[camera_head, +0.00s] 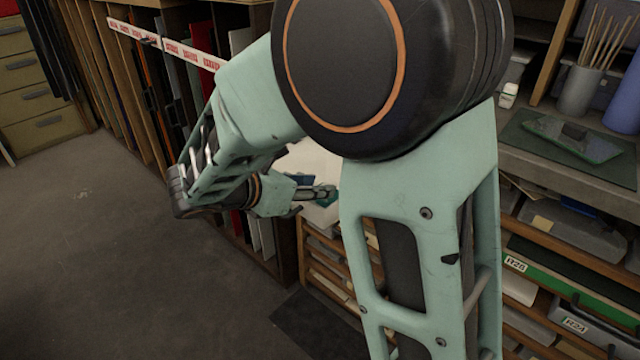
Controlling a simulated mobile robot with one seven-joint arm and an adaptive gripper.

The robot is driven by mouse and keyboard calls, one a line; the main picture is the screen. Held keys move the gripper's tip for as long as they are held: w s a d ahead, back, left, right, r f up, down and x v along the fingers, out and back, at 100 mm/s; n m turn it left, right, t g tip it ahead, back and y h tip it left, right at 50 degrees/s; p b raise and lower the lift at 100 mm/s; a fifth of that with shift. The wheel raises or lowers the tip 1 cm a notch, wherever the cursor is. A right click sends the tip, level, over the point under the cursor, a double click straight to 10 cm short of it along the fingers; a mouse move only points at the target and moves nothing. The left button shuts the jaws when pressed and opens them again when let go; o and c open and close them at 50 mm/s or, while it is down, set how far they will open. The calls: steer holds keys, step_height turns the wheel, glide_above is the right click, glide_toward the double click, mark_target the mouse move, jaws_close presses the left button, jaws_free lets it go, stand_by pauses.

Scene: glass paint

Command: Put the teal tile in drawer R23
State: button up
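My gripper (322,193) is at the end of my arm, near the middle of the picture and small in view. It is over or beside a white surface on top of a drawer unit. A small teal patch (331,199) shows at its fingertips and may be the teal tile. My arm covers part of this spot, so I cannot tell whether the fingers are closed on it. A dark blue piece (299,180) lies just behind the gripper. Drawer labels R26 (515,263) and R24 (575,325) are readable at the right. No R23 label is readable.
A workbench (612,172) at the right holds a dark mat with a glass piece (572,139), a cup of sticks (580,92) and a small white bottle (508,95). Upright racks with sheets stand behind, crossed by a red-and-white strip (122,28). The floor (110,260) at left is clear.

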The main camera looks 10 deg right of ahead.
steer(key=p+v, duration=0.1)
steer(key=v, duration=0.9)
steer(key=shift+p, duration=0.4)
steer(key=shift+a, duration=0.1)
